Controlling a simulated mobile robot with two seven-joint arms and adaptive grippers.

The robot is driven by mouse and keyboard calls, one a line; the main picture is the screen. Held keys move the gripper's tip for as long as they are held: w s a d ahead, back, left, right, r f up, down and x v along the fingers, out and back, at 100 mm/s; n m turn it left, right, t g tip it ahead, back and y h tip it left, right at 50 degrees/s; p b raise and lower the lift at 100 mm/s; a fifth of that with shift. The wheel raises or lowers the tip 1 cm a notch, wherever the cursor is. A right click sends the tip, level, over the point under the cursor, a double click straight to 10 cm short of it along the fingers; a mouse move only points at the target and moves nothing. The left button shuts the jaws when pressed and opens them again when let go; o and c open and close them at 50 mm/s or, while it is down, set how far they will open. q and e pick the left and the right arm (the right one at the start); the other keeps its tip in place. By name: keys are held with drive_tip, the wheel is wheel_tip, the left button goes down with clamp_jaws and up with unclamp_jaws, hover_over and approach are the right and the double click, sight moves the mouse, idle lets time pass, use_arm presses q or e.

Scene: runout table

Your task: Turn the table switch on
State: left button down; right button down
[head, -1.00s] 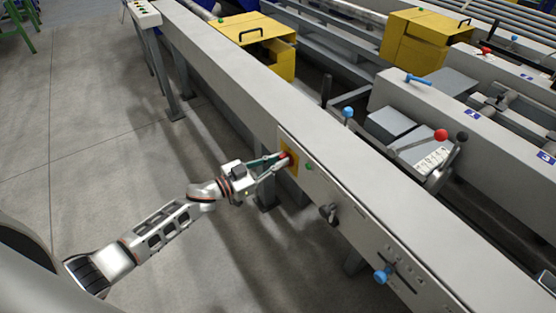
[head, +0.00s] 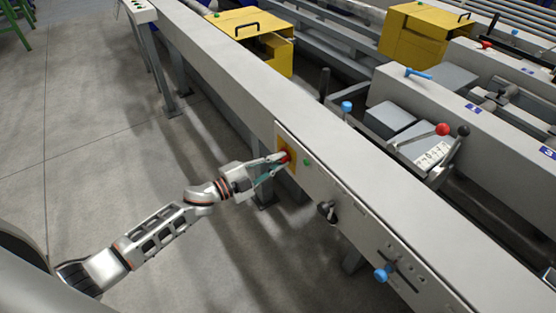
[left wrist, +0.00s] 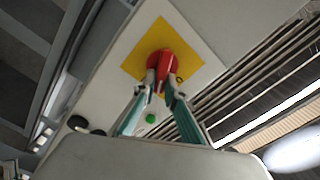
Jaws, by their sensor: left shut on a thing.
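The table switch is a red knob (head: 285,156) on a square yellow plate (head: 292,167), set in the side panel of the long grey table beam. My left gripper (head: 281,162) reaches it from the left, with its fingers around the knob. In the left wrist view, the two fingertips (left wrist: 161,84) are closed on the red knob (left wrist: 165,58), and the yellow plate (left wrist: 182,36) lies behind it, appearing tilted. The fingers hide part of the knob. I cannot read an on or off mark. My right gripper is not in view.
A green button (head: 306,162) sits right beside the plate. A black-and-metal knob (head: 327,211) and a blue-knobbed lever (head: 382,273) stick out farther along the panel. Yellow guards (head: 262,22) stand behind the beam. The floor (head: 95,130) left of the beam is clear.

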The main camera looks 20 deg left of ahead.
use_arm(q)
drive_tip(key=m+b, duration=0.1)
drive_tip(key=m, duration=0.2)
drive_tip(key=f+m+b, duration=0.1)
drive_tip(key=m, duration=0.2)
drive_tip(key=shift+s+d, duration=0.15)
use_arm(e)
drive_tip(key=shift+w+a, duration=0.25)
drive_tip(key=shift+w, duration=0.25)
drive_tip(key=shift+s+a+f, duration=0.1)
use_arm(q)
drive_tip(key=c, duration=2.1)
unclamp_jaws()
drive_tip(key=v, duration=1.2)
